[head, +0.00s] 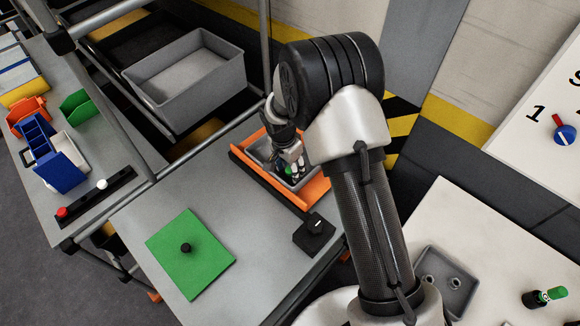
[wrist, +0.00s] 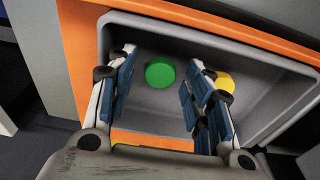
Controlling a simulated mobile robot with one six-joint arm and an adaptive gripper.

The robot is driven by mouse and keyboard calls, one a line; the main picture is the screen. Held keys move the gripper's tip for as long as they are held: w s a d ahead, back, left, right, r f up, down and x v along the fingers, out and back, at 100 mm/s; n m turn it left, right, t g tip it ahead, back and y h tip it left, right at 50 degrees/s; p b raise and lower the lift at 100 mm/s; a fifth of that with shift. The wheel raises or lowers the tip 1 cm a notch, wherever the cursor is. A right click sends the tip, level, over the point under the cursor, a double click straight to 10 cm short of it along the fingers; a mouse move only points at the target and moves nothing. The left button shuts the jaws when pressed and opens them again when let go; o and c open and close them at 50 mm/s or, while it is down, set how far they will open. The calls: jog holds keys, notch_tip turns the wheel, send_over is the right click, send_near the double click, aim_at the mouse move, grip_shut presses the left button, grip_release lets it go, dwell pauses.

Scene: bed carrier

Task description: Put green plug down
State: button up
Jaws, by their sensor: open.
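The green plug (wrist: 160,72) shows as a round green disc in the wrist view, inside a grey tray (wrist: 270,92) set in an orange frame. My gripper (wrist: 160,98) is open, its blue-padded fingers on either side of the green plug with gaps between. A yellow round piece (wrist: 226,81) is partly hidden behind the right fingers. In the head view my gripper (head: 289,165) is down at the grey tray (head: 258,150), with a bit of green plug (head: 288,169) showing at its fingers. Whether the plug touches the tray floor cannot be told.
The orange frame (head: 316,193) sits on a grey table with a green square plate (head: 190,254) and a small black box (head: 315,233). A grey bin (head: 190,80) stands behind. Another green-topped piece (head: 553,294) lies on the white surface at right.

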notch_tip(320, 180, up, 12)
jog(key=s+a+p, duration=0.1)
jog(key=p, duration=0.2)
notch_tip(320, 180, up, 12)
jog(key=n, duration=0.2)
send_over(286, 178)
jog(key=s+d, duration=0.5)
jog(key=s+d+r+n+t+y, duration=0.1)
jog(key=s+d+r+n+t, duration=0.1)
jog(key=s+d+r, duration=0.35)
jog(key=s+d+r+n, duration=0.1)
jog(key=s+r+n, duration=0.1)
jog(key=s, duration=0.7)
jog(key=s+d+r+n+t, duration=0.1)
jog(key=s+d+r+n, duration=0.1)
jog(key=s, duration=0.8)
jog(key=shift+d+r+n, duration=0.15)
jog(key=shift+r+n, duration=0.1)
jog(key=shift+n, duration=0.25)
